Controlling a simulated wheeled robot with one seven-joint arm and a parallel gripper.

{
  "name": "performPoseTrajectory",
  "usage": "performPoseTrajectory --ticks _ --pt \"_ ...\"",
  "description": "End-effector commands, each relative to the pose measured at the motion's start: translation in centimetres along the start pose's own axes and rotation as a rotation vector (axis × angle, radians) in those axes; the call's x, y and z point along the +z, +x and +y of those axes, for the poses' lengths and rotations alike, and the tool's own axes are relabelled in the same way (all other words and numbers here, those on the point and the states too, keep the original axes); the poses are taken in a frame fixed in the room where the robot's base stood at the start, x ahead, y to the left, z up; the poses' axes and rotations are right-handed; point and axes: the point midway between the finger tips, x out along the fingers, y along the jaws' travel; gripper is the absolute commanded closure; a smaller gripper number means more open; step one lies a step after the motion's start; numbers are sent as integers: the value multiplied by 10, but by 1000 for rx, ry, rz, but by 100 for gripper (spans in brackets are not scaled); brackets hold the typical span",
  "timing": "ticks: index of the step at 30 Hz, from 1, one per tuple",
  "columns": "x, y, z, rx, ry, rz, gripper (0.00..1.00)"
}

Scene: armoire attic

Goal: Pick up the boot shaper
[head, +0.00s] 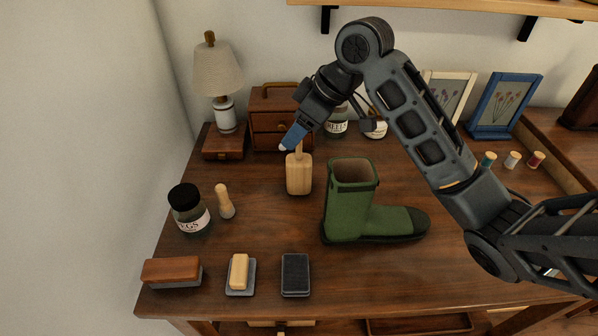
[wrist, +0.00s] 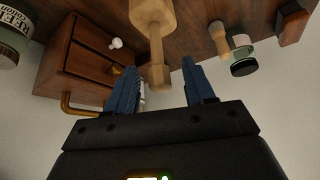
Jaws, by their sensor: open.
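The boot shaper, which I take to be the pale wooden block with an upright handle (head: 299,178), stands on the table left of the green boot (head: 350,205). In the wrist view the block (wrist: 150,12) is at the top, and its handle points down toward my gripper. My gripper (head: 287,146) is open, with blue fingers, at the handle's upper end. In the wrist view my gripper (wrist: 160,74) has one finger on each side of the handle's end, with gaps showing. How deep the handle sits between the fingers I cannot tell.
A small drawer chest (head: 270,122) and a lamp (head: 220,85) stand behind. A dark-lidded jar (head: 189,209) and a wooden peg-shaped tool (head: 225,203) are to the left. Brushes and blocks line the front edge. The table between the shaper and the front row is clear.

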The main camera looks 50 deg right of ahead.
Motion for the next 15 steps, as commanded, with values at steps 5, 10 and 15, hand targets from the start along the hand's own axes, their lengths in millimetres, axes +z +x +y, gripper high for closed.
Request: performPoseTrajectory --ticks 5,10,15 --pt "0 0 0 0 0 1 47" --pt "0 0 0 0 0 0 60" --pt "0 0 0 0 0 0 76"
